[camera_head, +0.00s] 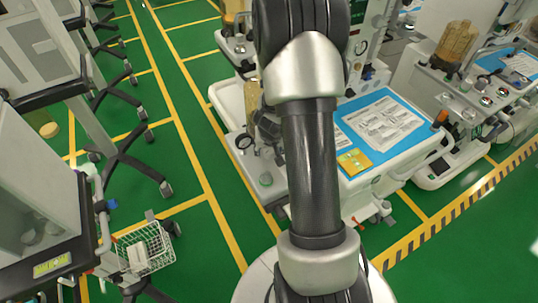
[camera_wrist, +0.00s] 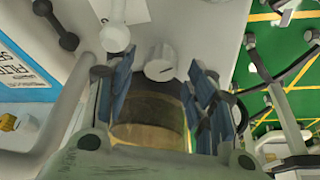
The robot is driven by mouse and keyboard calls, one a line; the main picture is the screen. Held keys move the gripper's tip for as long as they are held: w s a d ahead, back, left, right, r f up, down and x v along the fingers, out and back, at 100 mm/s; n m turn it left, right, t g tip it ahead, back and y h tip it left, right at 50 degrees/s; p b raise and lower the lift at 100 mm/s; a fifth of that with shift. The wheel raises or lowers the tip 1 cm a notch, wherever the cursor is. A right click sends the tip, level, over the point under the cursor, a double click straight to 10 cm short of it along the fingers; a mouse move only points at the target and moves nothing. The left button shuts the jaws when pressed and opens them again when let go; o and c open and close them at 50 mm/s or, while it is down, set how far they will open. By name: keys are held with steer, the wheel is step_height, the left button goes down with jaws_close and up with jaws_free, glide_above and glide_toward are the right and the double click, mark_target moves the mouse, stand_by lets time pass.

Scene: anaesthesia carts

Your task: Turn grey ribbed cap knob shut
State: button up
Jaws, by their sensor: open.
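In the wrist view a pale grey round cap knob (camera_wrist: 160,62) with a short dark mark on its edge stands out from the cart's light panel. I cannot make out its ribs clearly. My gripper (camera_wrist: 160,78) is open, with one blue-grey finger to the left of the knob and one to the right. The knob shows just beyond the fingertips, and I cannot tell whether either finger touches it. In the head view my arm hides the gripper and the knob.
A clear canister with amber contents (camera_wrist: 148,118) shows between my fingers. A white round-ended fitting (camera_wrist: 115,37) and a dark handle (camera_wrist: 55,25) are close by on the left.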

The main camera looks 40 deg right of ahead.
steer(key=shift+w+d+f, duration=0.15)
steer(key=shift+w+f, duration=0.05)
steer(key=shift+f, duration=0.45)
steer(key=shift+c, duration=0.4)
steer(key=c, duration=0.9)
steer(key=shift+r, duration=0.1)
steer(key=shift+c, duration=0.3)
